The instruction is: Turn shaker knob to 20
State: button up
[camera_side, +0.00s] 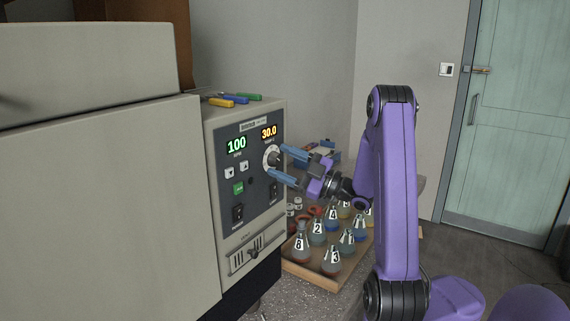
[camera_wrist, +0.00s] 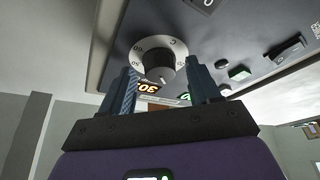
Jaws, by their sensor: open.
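The shaker control panel (camera_side: 250,180) faces my arm, with a round knob (camera_side: 271,158) at its upper right. In the wrist view the black knob (camera_wrist: 160,68) sits on a pale dial ring (camera_wrist: 137,46) with printed numbers. An orange display (camera_side: 269,132) above the knob reads 30.0, and a green display (camera_side: 236,145) reads 100. My gripper (camera_side: 277,161) is open, its two blue fingers pointing at the panel, one on each side of the knob. In the wrist view the gripper (camera_wrist: 162,72) has the knob between its fingertips; I cannot tell whether they touch it.
Below the knob are switches (camera_side: 238,213) and a green button (camera_side: 238,188). A wooden tray (camera_side: 318,278) of numbered flasks stands beneath my gripper. Screwdrivers (camera_side: 235,99) lie on top of the shaker. The floor near the door (camera_side: 520,120) is clear.

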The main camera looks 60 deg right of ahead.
jog(key=c, duration=1)
jog(key=shift+c, duration=0.2)
jog(key=shift+n, duration=0.3)
jog(key=n+g, duration=0.1)
jog(key=n, duration=0.1)
jog(key=n+y, duration=0.1)
jog(key=n, duration=0.2)
jog(key=shift+d+r+g, duration=0.1)
jog(key=shift+r+g, duration=0.05)
jog(key=shift+g, duration=0.25)
jog(key=n+g, duration=0.1)
jog(key=n, duration=0.1)
jog(key=n+g, duration=0.1)
jog(key=n, duration=0.2)
jog(key=shift+r+y, duration=0.1)
jog(key=shift+y, duration=0.2)
jog(key=shift+n, duration=0.4)
jog(key=o, duration=1)
jog(key=shift+o, duration=0.2)
